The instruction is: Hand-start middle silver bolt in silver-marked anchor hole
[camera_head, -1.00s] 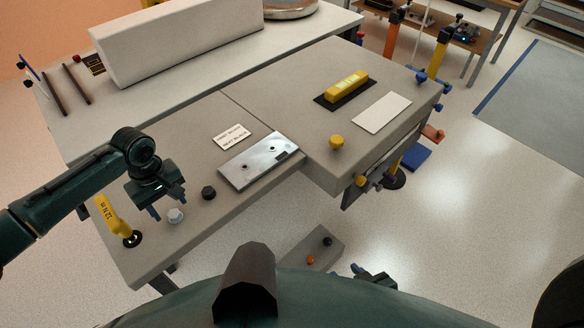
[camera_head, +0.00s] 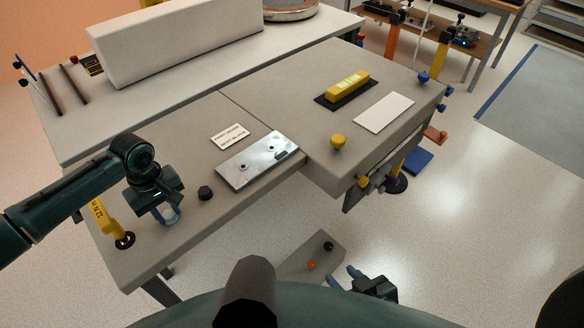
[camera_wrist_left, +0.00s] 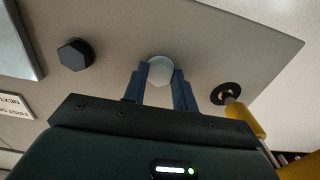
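The silver bolt (camera_head: 169,216) is at the near left of the grey table, between the fingers of my left gripper (camera_head: 168,214). In the left wrist view, the pale hexagonal bolt head (camera_wrist_left: 161,71) sits between the blue fingertips (camera_wrist_left: 160,80), which appear to touch its sides. I see no clear lift off the table. A metal plate (camera_head: 232,177) with two dark holes lies to the right; I cannot tell which hole is silver-marked. My right gripper (camera_head: 345,277) is open and empty at the bottom, beside a grey tray.
A black bolt (camera_head: 205,193) stands between the silver bolt and the plate. A yellow 12 N m tool (camera_head: 104,220) is left of my left gripper. A label card (camera_head: 230,137) lies behind the plate. The grey tray (camera_head: 322,246) holds a black and an orange piece.

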